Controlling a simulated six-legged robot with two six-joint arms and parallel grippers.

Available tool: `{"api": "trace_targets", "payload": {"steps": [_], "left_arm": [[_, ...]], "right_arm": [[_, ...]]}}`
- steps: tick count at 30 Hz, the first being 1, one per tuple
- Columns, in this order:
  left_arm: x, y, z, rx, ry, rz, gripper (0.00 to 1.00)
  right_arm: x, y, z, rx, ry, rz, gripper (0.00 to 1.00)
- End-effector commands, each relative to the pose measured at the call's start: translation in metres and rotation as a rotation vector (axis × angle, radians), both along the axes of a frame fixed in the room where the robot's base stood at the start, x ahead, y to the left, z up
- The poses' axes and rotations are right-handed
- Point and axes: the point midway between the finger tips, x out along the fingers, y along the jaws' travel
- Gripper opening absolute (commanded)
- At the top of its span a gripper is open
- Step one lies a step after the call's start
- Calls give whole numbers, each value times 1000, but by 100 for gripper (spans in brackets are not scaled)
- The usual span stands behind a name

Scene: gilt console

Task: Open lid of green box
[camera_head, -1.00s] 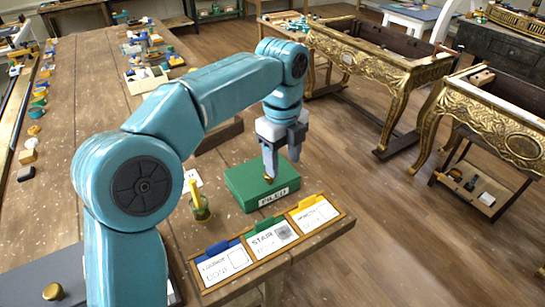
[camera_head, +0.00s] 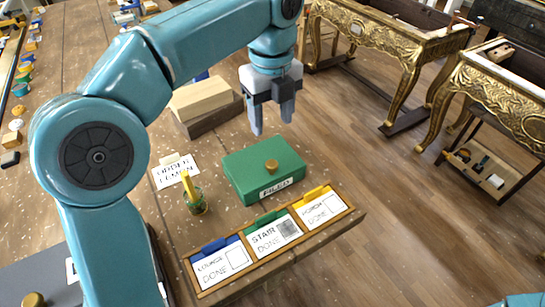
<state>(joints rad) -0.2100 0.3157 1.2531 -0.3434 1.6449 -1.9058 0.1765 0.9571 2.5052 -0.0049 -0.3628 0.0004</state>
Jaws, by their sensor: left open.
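The green box (camera_head: 245,171) sits on the wooden table with its lid closed. A brass knob (camera_head: 271,166) stands on the lid, and a label reading "FILED" (camera_head: 276,187) is on its front. My left gripper (camera_head: 271,130) is open and empty, above and behind the box, with its fingers pointing down. It is apart from the knob, which shows clearly. A bit of my right arm seems to show at the bottom right edge; its gripper is out of view.
A wooden tray (camera_head: 346,218) of cards with blue, green and yellow tabs lies in front of the box. A small pot (camera_head: 196,203) with a yellow item and a white card (camera_head: 173,172) stand left. Wooden blocks (camera_head: 205,98) lie behind. Gilt consoles (camera_head: 385,40) stand across the floor.

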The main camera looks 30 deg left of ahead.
Motion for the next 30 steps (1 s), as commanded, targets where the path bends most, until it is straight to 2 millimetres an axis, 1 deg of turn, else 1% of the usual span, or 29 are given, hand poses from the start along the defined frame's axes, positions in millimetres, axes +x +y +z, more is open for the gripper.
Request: {"api": "trace_targets", "payload": {"steps": [1, 6, 12, 15, 20, 28, 29, 30], "left_arm": [[-1, 0, -17, 0, 4, 0, 57], [0, 0, -57, 0, 4, 0, 57], [2, 0, -97, -1, 3, 1, 57], [3, 0, -110, -1, 2, 1, 57], [4, 1, -121, -1, 1, 1, 57], [5, 1, -122, -1, 0, 1, 57], [5, 1, -122, -1, 0, 1, 50], [5, 1, -122, -1, 0, 1, 37]], "right_arm": [[0, 0, -7, 0, 0, 0, 43], [0, 0, -14, 0, 0, 1, 43], [0, 0, -18, 0, 0, 0, 43], [0, 0, -19, 0, 0, 1, 43], [0, 0, -20, 0, 0, 1, 43], [0, 0, -20, 0, 0, 1, 43], [0, 0, -20, 0, 0, 1, 43], [0, 0, -20, 0, 0, 1, 43]]}}
